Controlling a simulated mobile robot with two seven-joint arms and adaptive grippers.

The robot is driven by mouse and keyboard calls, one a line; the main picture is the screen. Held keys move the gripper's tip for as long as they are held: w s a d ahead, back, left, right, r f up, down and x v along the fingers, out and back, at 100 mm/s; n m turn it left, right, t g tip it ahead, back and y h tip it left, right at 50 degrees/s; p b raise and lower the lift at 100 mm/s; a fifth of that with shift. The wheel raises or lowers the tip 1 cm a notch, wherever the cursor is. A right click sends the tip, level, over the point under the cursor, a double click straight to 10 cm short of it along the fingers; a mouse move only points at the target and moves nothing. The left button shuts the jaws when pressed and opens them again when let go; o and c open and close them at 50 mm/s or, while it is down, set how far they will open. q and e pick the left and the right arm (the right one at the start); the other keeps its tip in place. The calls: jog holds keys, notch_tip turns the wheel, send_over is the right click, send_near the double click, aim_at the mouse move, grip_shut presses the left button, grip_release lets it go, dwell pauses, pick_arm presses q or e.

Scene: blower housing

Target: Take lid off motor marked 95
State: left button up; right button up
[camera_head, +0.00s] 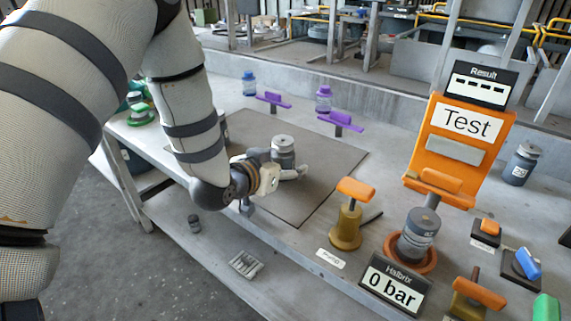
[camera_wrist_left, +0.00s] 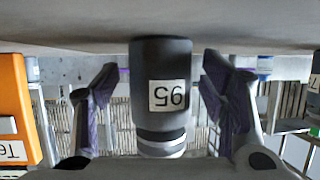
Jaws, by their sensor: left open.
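The motor marked 95 (camera_head: 283,158) stands upright on the brown mat in the head view, a grey cylinder with a lighter lid (camera_head: 283,142) on top. In the left wrist view, which is upside down, the dark motor (camera_wrist_left: 150,55) shows its "95" label inverted, with the pale ringed lid (camera_wrist_left: 162,145) toward the bottom. My left gripper (camera_head: 292,173) is beside the motor. In the left wrist view its purple-padded fingers (camera_wrist_left: 160,90) are open, one on each side of the motor, with gaps showing. My right gripper is not in view.
The mat (camera_head: 325,175) has bare room right of the motor. An orange Test station (camera_head: 465,125), a brass piece with an orange handle (camera_head: 347,220), another canister (camera_head: 418,235) and a "0 bar" display (camera_head: 393,290) stand to the right. Purple-handled pieces (camera_head: 340,122) stand behind.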

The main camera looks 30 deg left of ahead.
aim_at(280, 152)
pick_arm(q)
jog(key=shift+w+f, duration=0.15)
jog(key=shift+w, duration=0.25)
grip_shut()
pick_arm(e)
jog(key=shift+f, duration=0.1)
pick_arm(q)
notch_tip(280, 152, up, 3)
jog(key=shift+w+r+p, duration=0.1)
jog(key=shift+r+p, duration=0.05)
jog(key=shift+p, duration=0.25)
jog(key=s+d+r+p, duration=0.1)
jog(key=d+r, duration=0.9)
jog(key=d, duration=0.4)
jog(key=shift+s+p, duration=0.15)
jog(key=shift+p, duration=0.2)
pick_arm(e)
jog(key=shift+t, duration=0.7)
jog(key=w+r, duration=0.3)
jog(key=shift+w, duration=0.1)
